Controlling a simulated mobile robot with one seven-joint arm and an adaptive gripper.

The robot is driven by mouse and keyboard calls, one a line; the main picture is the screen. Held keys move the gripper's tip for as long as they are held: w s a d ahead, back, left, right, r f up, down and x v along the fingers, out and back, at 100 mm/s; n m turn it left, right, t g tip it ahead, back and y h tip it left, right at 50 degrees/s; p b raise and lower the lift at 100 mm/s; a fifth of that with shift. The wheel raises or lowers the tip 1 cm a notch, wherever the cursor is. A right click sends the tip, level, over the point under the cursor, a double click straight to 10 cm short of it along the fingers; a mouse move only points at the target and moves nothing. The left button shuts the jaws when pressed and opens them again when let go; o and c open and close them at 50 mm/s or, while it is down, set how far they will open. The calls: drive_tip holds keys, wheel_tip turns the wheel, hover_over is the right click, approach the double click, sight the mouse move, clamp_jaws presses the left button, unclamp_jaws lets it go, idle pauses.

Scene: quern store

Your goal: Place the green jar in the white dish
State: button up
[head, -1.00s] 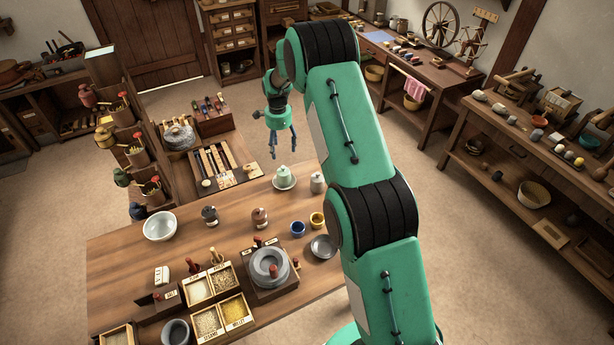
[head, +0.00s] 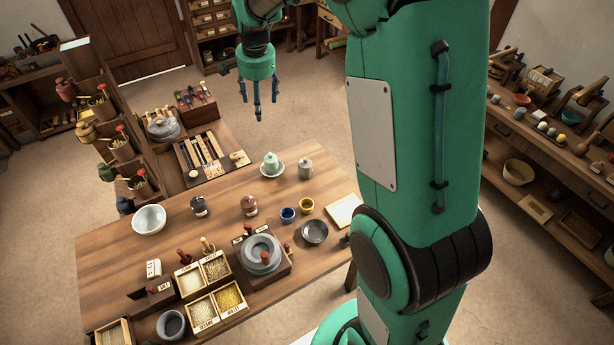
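The pale green jar (head: 270,160) stands upright on the far edge area of the wooden table. A pale, whitish dish (head: 280,173) shows around its base, and the jar appears to sit in it. My gripper (head: 258,108) hangs fingers down in the upper middle of the head view, above and apart from the jar. Its blue-grey fingers are spread, with nothing between them. A separate white bowl (head: 149,220) stands empty at the table's left.
A grey lidded canister (head: 305,169) stands just right of the jar. Bare wood lies left of the jar.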

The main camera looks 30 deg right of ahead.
drive_tip(key=s+a+r+n+t, duration=0.1)
drive_tip(key=s+a+r+n, duration=0.1)
drive_tip(key=s+r, duration=0.35)
drive_tip(key=s+a+r+n, duration=0.1)
drive_tip(key=s+r+n, duration=0.15)
drive_tip(key=s, duration=0.65)
drive_tip(key=s+a+r+n+t, duration=0.1)
drive_tip(key=s+a+r, duration=0.1)
drive_tip(key=s+r, duration=0.35)
drive_tip(key=s+a+f+n, duration=0.1)
drive_tip(key=s+n, duration=0.2)
drive_tip(key=s, duration=0.7)
drive_tip(key=s+a+f+n+t, duration=0.1)
drive_tip(key=s+n, duration=0.2)
drive_tip(key=s, duration=0.7)
drive_tip(key=shift+s+a+f+t, duration=0.15)
drive_tip(key=shift+s+f+t, duration=0.15)
drive_tip(key=shift+s+f, duration=0.05)
drive_tip(key=shift+f, duration=0.1)
wheel_tip(320, 180, down, 5)
drive_tip(key=b, duration=0.5)
